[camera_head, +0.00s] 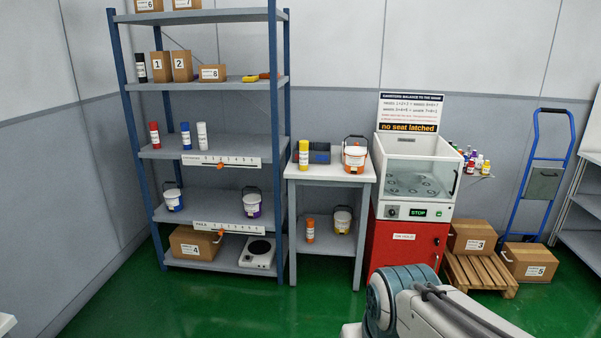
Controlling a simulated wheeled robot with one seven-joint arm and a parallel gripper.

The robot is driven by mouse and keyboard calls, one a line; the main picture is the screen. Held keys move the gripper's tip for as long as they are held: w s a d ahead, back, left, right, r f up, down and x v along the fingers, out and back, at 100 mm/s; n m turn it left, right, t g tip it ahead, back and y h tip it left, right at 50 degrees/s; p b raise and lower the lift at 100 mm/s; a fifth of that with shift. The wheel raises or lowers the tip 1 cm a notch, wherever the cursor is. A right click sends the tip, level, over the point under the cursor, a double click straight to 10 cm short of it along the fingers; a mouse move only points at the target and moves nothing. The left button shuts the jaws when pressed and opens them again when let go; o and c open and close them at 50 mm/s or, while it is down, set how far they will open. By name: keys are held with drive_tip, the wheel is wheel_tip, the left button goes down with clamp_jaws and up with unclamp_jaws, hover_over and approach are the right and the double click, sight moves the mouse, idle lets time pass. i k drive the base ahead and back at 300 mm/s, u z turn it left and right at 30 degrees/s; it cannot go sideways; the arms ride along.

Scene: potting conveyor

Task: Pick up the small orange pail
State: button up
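The small orange pail (354,158) is a white bucket with orange on it and a dark handle. It stands upright on the right part of the white table top (325,173), just left of the glass-fronted machine. My arm reaches into the lower right of the picture, in front of the red cabinet. Only arm links show there; my gripper is not in view.
A yellow pail (342,219) and an orange bottle (310,230) stand on the lower shelf. The machine (416,176) is close on the right. Green floor (230,310) ahead is clear.

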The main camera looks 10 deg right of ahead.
sight(355, 156)
drive_tip(key=z, duration=0.35)
drive_tip(key=i, duration=3.15)
drive_tip(key=z, duration=0.05)
